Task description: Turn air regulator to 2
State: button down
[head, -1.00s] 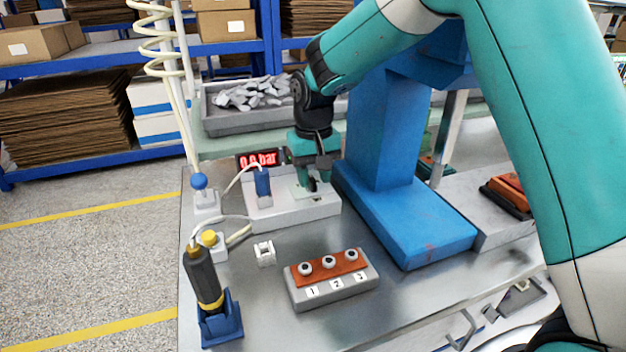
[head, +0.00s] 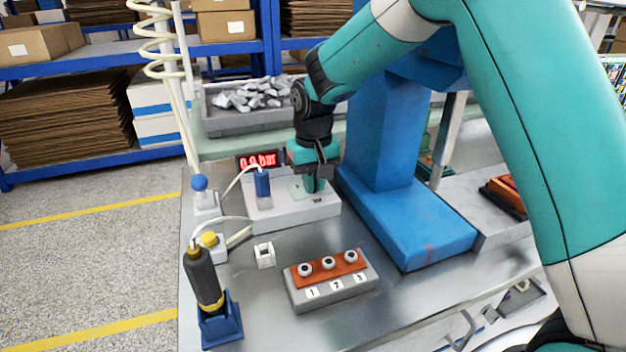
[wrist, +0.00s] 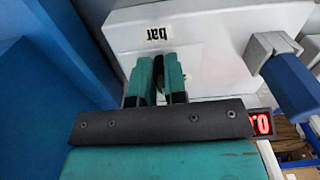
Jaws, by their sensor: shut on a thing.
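The air regulator is a white box (head: 290,212) on the steel bench, with a red lit display (head: 259,161) at its back. The display shows a bar reading, its last digit too blurred to read surely. My gripper (head: 316,184) points down at the box's right part. In the wrist view its green fingers (wrist: 157,78) are shut on a dark, narrow knob (wrist: 158,70), mostly hidden between them. A "bar" label (wrist: 158,28) on the box shows upside down beyond the fingers. The knob's pointer and scale are hidden.
A blue column (head: 384,130) rises close on the right. A numbered button block (head: 331,283) and a dark-handled tool (head: 203,277) in a blue holder stand in front.

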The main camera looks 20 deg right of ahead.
jog(key=n+p, duration=0.1)
jog(key=n, duration=0.1)
jog(key=n+p, duration=0.1)
jog(key=n, duration=0.1)
jog(key=shift+w+d+r, duration=0.1)
jog(key=shift+d+r, duration=0.1)
jog(key=shift+w+d+f+n+p, duration=0.1)
jog(key=shift+n+p, duration=0.45)
jog(key=shift+n, duration=0.6)
jog(key=shift+w+d+n+p, duration=0.1)
jog(key=shift+n+p, duration=0.4)
jog(key=shift+n, duration=0.65)
jog(key=c, duration=1.2)
grip_release()
jog(key=shift+o, duration=0.2)
jog(key=shift+s+f, duration=0.1)
